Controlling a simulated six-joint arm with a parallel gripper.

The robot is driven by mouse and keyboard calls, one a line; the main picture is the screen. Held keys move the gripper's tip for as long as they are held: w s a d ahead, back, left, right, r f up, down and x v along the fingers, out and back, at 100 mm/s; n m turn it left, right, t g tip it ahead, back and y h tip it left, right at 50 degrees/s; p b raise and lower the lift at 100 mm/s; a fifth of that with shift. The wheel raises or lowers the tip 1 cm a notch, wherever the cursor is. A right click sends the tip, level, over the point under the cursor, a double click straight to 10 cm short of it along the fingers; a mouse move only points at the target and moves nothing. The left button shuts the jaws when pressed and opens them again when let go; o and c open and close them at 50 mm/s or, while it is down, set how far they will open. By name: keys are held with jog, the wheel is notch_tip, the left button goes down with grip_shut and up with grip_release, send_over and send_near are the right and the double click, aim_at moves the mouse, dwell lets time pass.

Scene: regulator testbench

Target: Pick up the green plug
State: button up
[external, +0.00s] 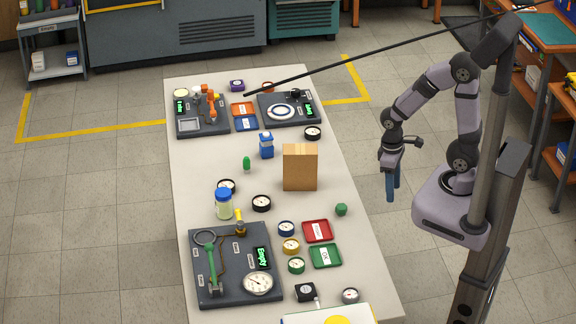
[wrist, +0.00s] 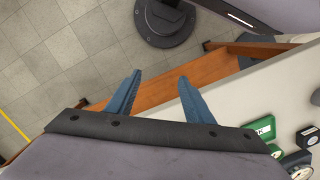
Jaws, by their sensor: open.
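Two small green pieces stand on the white table in the external view. One is an upright rounded green piece (external: 246,164) left of the blue-capped bottle; the other is a faceted green piece (external: 341,209) near the right edge. I cannot tell for sure which is the green plug. Neither shows clearly in the wrist view. My gripper (external: 391,187) has blue fingers pointing down, off the table's right side and apart from both pieces. In the wrist view my gripper (wrist: 157,92) is open, with nothing between its fingers.
A wooden block (external: 300,167) stands mid-table. A red tray (external: 318,231) and a green tray (external: 326,256) lie nearer, with several gauges around. A jar (external: 223,205) and a dark panel (external: 236,264) are at the left. A dark pole crosses above the far table.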

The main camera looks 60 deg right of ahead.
aim_at(341, 206)
jog(key=shift+n, duration=0.8)
jog(key=w+a, duration=0.1)
jog(key=a, duration=0.1)
jog(key=w+a+p, duration=0.1)
jog(key=w+a, duration=0.1)
jog(key=a, duration=0.1)
jog(key=w+a, duration=0.2)
jog(key=shift+a+r, duration=0.15)
jog(key=shift+a, duration=0.1)
jog(key=w+m, duration=0.1)
jog(key=w+a+m, duration=0.2)
jog(key=shift+w+a+r, duration=0.1)
jog(key=shift+w+r, duration=0.2)
jog(key=w+m, duration=0.1)
jog(key=w+a+r+m+t, duration=0.1)
jog(key=m, duration=0.1)
jog(key=w+r+m, duration=0.1)
jog(key=m, duration=0.1)
jog(key=shift+w+a+r, duration=0.1)
jog(key=shift+w+a, duration=0.25)
jog(key=shift+w, duration=0.05)
jog(key=m, duration=0.6)
jog(key=shift+s, duration=0.1)
jog(key=shift+s+f+p, duration=0.1)
jog(key=shift+f+p, duration=1.35)
jog(key=shift+f, duration=2.2)
jog(key=shift+c, duration=0.6)
jog(key=c, duration=1)
